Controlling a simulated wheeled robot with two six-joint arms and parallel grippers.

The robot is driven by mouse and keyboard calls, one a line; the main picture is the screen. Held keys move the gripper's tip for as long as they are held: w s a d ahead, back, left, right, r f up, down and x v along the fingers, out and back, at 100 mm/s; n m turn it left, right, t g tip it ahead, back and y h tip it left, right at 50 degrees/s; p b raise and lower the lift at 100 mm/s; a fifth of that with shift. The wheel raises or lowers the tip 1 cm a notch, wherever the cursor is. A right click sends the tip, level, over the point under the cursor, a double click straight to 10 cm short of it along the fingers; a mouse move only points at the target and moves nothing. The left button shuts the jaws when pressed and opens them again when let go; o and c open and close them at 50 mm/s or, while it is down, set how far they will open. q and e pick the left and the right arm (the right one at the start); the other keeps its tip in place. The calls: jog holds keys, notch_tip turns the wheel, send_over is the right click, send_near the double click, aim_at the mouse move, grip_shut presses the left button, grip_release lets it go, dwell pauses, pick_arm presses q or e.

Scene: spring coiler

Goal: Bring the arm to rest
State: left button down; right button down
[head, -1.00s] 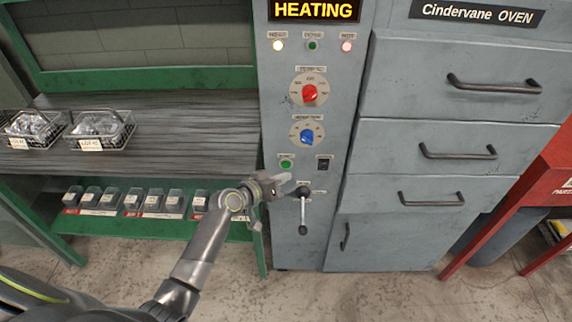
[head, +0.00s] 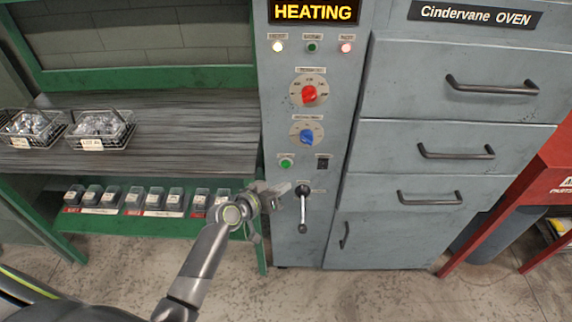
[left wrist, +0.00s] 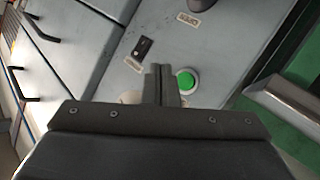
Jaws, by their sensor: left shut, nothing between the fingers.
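My left arm reaches in from the lower left of the head view. Its gripper (head: 286,188) is shut and empty, in front of the oven's control panel (head: 276,230), just left of the black-knobbed lever (head: 303,210). In the left wrist view the closed fingers (left wrist: 160,82) point at the panel beside the green button (left wrist: 187,80) and the black rocker switch (left wrist: 143,47). I cannot tell whether the fingertips touch the panel; a gap seems to show. My right gripper is not in view.
The display (head: 314,11) reads HEATING. Red (head: 309,93) and blue (head: 307,137) knobs sit above the green button. Drawers with handles (head: 456,151) are at right. A green bench (head: 180,120) with wire baskets (head: 100,130) is at left. A red stand (head: 545,165) is far right.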

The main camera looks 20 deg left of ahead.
pick_arm(q)
jog(key=s+a+f+n+g+y, duration=0.1)
jog(key=s+a+f+g+y, duration=0.15)
jog(key=s+f, duration=0.55)
jog(key=s+a+f+g+y, duration=0.15)
jog(key=s+a+f, duration=0.3)
jog(key=f, duration=0.75)
jog(key=s+a+f+n+g+y, duration=0.1)
jog(key=s+a+f+g+y, duration=0.1)
jog(key=s+f, duration=0.65)
jog(key=s+a+f+g, duration=0.1)
jog(key=s+f, duration=0.3)
jog(key=s, duration=0.5)
jog(key=s+a+f+m+g+y, duration=0.1)
jog(key=s+f+g, duration=0.2)
jog(key=s, duration=0.7)
jog(key=s+a+f+g, duration=0.1)
jog(key=s+f, duration=0.5)
jog(key=s, duration=0.3)
jog(key=shift+s+a+f+g+y, duration=0.25)
jog(key=shift+s+a+g+y, duration=0.05)
jog(key=shift+s+a+g, duration=0.1)
